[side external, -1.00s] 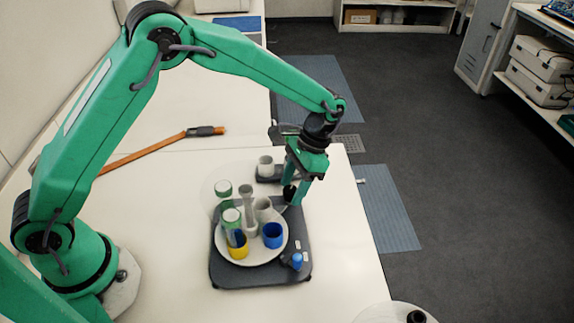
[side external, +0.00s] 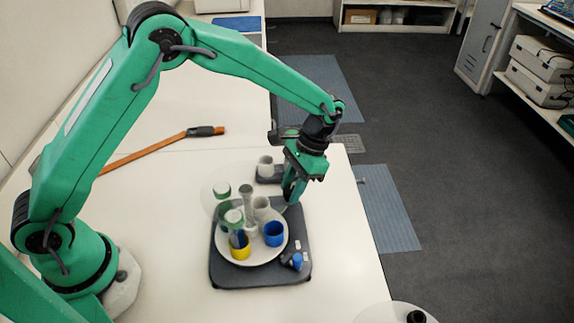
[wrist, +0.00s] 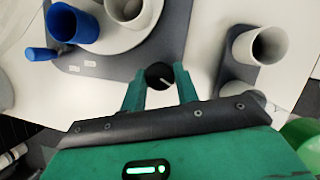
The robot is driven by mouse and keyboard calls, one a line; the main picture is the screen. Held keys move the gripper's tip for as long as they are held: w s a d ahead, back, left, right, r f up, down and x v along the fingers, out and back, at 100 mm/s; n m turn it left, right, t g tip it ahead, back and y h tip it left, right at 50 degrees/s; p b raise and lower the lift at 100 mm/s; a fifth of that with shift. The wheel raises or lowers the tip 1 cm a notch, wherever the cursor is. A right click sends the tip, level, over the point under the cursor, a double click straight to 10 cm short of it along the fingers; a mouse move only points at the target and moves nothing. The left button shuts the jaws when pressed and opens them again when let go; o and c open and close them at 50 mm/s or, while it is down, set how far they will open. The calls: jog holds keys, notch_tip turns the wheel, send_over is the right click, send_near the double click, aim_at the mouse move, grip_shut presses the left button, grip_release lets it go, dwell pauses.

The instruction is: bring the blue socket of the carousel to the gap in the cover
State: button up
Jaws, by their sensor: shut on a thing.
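The carousel (side external: 262,258) is a white disc on a dark base plate (side external: 225,276). Its blue socket (side external: 274,233) is at the front right, with a yellow socket (side external: 240,249) to its left and pale sockets behind. The blue socket also shows in the wrist view (wrist: 62,22). A clear, faint cover (side external: 207,190) stands over the back left part; its gap is hard to make out. My gripper (side external: 292,194) is at the disc's back right. In the wrist view its fingers (wrist: 158,88) are shut on a black round knob (wrist: 158,74); how the knob joins the carousel is unclear.
A small blue peg (side external: 296,261) stands at the base plate's front right corner. A pale cup (side external: 265,165) on a dark holder is behind my gripper. An orange and black bar (side external: 160,148) lies at the back.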

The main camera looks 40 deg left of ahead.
jog(key=shift+a+n, duration=0.15)
jog(key=shift+n, duration=1.55)
jog(key=o, duration=1)
jog(key=v, duration=0.8)
jog(key=shift+a, duration=0.1)
